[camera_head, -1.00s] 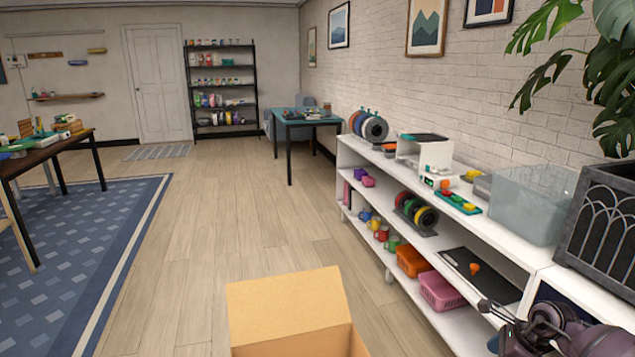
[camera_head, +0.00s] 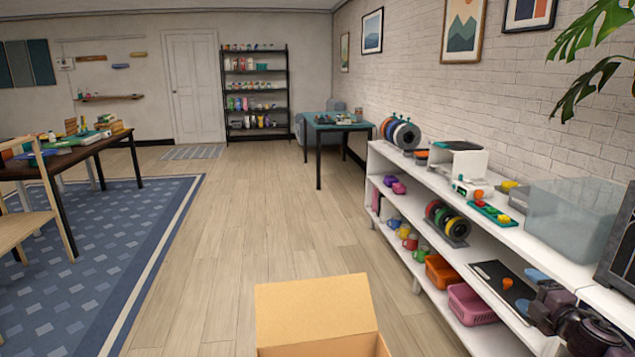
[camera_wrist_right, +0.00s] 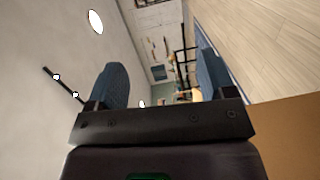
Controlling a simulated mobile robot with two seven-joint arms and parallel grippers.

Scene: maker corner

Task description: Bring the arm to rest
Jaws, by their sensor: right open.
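My right gripper (camera_head: 537,290) shows at the lower right of the head view, in front of the white shelf unit. In the right wrist view its two blue fingers (camera_wrist_right: 158,85) stand wide apart with nothing between them. The room beyond shows tilted through the gap. My right arm is folded in at the lower right corner of the head view. My left gripper is not in view.
An open cardboard box (camera_head: 315,308) is at the bottom centre. A white shelf unit (camera_head: 540,240) with spools, mugs, baskets and a clear bin (camera_head: 570,218) runs along the right wall. The wooden floor (camera_head: 270,230) ahead is clear.

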